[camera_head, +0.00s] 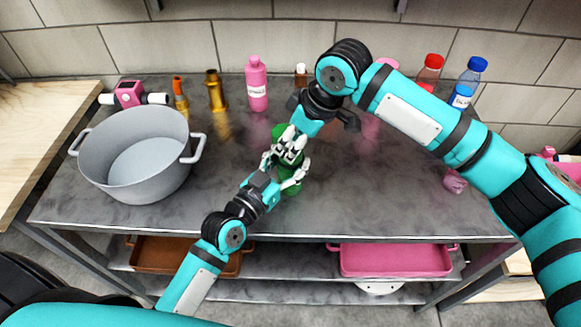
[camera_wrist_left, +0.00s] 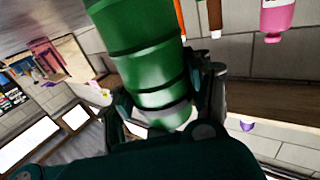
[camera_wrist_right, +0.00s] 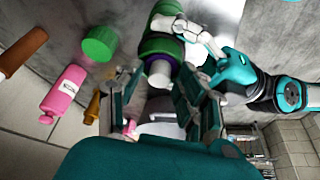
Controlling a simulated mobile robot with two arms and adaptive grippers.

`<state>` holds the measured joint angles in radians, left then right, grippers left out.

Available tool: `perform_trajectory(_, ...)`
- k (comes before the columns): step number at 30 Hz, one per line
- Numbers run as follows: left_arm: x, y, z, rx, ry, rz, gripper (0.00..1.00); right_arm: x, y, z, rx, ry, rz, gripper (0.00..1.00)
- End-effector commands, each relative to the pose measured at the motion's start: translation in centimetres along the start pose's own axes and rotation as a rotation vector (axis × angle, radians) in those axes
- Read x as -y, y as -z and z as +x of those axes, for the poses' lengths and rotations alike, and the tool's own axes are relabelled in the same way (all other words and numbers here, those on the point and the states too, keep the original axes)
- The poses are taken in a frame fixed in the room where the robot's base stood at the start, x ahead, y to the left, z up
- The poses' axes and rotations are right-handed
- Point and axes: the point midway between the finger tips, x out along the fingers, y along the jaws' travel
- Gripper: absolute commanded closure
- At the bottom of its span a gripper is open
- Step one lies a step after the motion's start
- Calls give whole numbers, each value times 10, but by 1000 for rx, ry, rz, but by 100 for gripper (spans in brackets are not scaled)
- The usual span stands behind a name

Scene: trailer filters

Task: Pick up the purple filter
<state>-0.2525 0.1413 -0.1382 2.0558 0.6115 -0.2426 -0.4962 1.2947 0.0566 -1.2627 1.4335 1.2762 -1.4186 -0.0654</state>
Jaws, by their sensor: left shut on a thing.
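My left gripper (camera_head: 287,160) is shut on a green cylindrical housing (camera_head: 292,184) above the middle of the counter. The ribbed green housing (camera_wrist_left: 145,50) fills much of the left wrist view. In the right wrist view, the purple filter (camera_wrist_right: 158,66) shows as a purple band with a pale end at the end of the green housing (camera_wrist_right: 160,46). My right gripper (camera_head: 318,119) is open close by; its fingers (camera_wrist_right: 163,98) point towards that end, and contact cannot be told. A round green cap (camera_wrist_right: 100,43) appears apart from the housing.
A grey pot (camera_head: 135,160) stands at left. Along the back wall are a pink bottle (camera_head: 257,84), brass-coloured bottles (camera_head: 215,92), and red-capped (camera_head: 429,70) and blue-capped (camera_head: 468,80) bottles. A crumpled pink item (camera_head: 454,181) lies at right. The front right counter is clear.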

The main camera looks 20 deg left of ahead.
Motion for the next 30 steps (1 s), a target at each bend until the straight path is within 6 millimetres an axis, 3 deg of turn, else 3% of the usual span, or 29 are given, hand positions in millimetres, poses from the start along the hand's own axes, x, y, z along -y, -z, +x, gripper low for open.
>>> perform_trajectory(1,0,0,0,1,0,0,87,-1,0,0,0,-2,0,72)
perform_trajectory(8,0,0,0,0,-1,0,87,-2,-1,0,1,-5,2,100)
perform_trajectory(23,-2,1,0,-2,-3,-1,87,-4,-2,0,4,-9,5,100)
perform_trajectory(30,-1,1,0,-2,-2,-1,87,-3,14,-36,0,-9,2,100)
